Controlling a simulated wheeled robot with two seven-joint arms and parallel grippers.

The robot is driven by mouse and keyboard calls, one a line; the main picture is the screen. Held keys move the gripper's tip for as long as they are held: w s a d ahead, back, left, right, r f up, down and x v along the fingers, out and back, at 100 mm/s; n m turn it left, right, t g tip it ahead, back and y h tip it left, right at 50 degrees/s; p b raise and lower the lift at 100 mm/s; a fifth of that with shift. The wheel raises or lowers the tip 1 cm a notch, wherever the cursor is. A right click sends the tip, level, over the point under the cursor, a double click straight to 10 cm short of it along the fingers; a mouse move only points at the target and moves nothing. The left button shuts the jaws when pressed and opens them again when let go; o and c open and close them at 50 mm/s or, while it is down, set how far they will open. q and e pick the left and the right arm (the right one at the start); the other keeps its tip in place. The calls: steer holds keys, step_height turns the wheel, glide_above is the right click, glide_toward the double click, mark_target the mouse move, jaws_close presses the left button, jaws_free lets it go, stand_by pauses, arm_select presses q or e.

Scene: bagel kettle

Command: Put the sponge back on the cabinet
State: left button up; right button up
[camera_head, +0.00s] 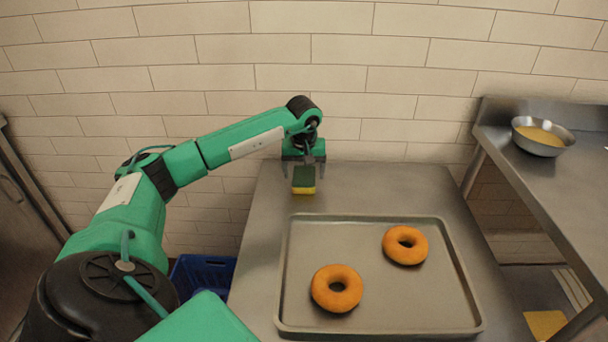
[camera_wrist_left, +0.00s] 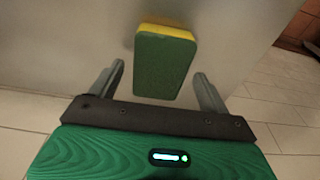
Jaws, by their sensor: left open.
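The sponge (camera_head: 304,181), green with a yellow layer, is at the back left of the steel cabinet top (camera_head: 375,187). My left gripper (camera_head: 304,172) is over it, pointing down. In the left wrist view the sponge (camera_wrist_left: 164,62) lies ahead of and between the two spread fingers of my left gripper (camera_wrist_left: 158,88), with a gap on each side. The left gripper is open and holds nothing. Whether the sponge rests flat on the steel surface is hard to tell. My right gripper is not in view.
A metal tray (camera_head: 372,321) with two bagels (camera_head: 337,288) (camera_head: 405,245) fills the front of the cabinet top. A raised steel counter (camera_head: 545,185) with a bowl (camera_head: 540,136) stands at the right. A blue crate (camera_head: 203,273) is low at the left. A tiled wall is behind.

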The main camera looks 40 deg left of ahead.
mark_target(304, 180)
arm_select(q)
step_height(304, 180, up, 10)
steer(key=s+d, duration=0.1)
steer(key=shift+r+p, duration=0.15)
steer(key=shift+p, duration=0.3)
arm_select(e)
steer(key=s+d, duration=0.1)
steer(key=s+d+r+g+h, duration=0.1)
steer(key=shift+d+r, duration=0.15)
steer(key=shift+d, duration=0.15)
arm_select(q)
steer(key=shift+s, duration=0.1)
